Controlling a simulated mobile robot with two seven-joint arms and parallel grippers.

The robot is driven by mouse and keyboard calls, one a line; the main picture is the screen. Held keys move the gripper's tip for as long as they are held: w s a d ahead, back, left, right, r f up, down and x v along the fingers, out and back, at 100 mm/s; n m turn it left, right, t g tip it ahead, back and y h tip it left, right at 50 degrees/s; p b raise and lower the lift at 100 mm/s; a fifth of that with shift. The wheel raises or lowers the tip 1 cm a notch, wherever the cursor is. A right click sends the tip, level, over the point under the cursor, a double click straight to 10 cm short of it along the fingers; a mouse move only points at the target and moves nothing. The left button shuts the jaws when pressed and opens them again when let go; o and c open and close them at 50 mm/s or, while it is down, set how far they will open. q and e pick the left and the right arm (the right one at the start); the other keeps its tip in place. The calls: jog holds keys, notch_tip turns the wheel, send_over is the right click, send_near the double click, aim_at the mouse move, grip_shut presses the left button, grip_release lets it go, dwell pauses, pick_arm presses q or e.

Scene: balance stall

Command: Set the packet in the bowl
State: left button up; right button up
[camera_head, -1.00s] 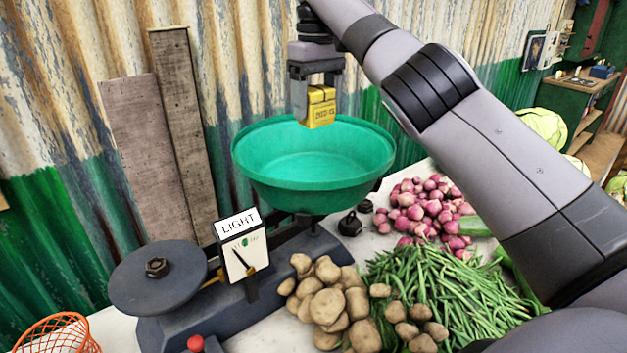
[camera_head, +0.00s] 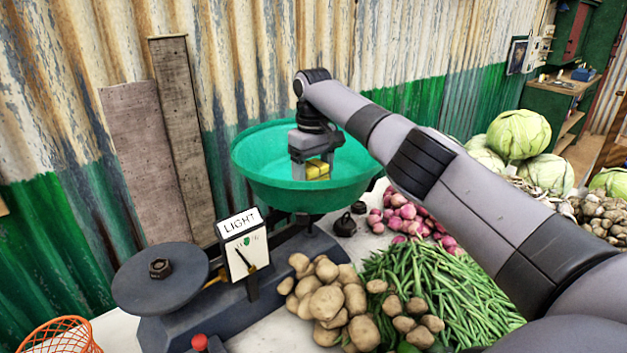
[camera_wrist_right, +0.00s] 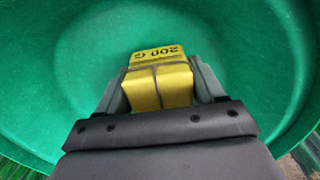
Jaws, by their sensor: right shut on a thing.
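The yellow packet (camera_head: 317,170) is between the fingers of my right gripper (camera_head: 318,172), inside the green bowl (camera_head: 262,178) of the scale. In the right wrist view the packet (camera_wrist_right: 158,84) shows "200 G" on one face, and the jaws are shut on it. The green bowl (camera_wrist_right: 60,85) surrounds it there. I cannot tell whether the packet touches the bowl's floor. The scale's dial (camera_head: 243,257) reads "LIGHT" on its sign. My left gripper is not in view.
A round dark plate (camera_head: 160,290) with a nut on it is the scale's other side. Potatoes (camera_head: 325,305), green beans (camera_head: 440,290) and pink onions (camera_head: 405,215) lie close in front and to the right. A dark weight (camera_head: 345,225) stands by the bowl. The corrugated wall is behind.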

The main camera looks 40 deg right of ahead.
aim_at(313, 165)
jog(key=shift+f, duration=0.6)
jog(key=shift+f, duration=0.1)
jog(key=o, duration=1.2)
jog(key=shift+c, duration=0.2)
notch_tip(313, 165, up, 12)
jog(key=shift+r, duration=0.1)
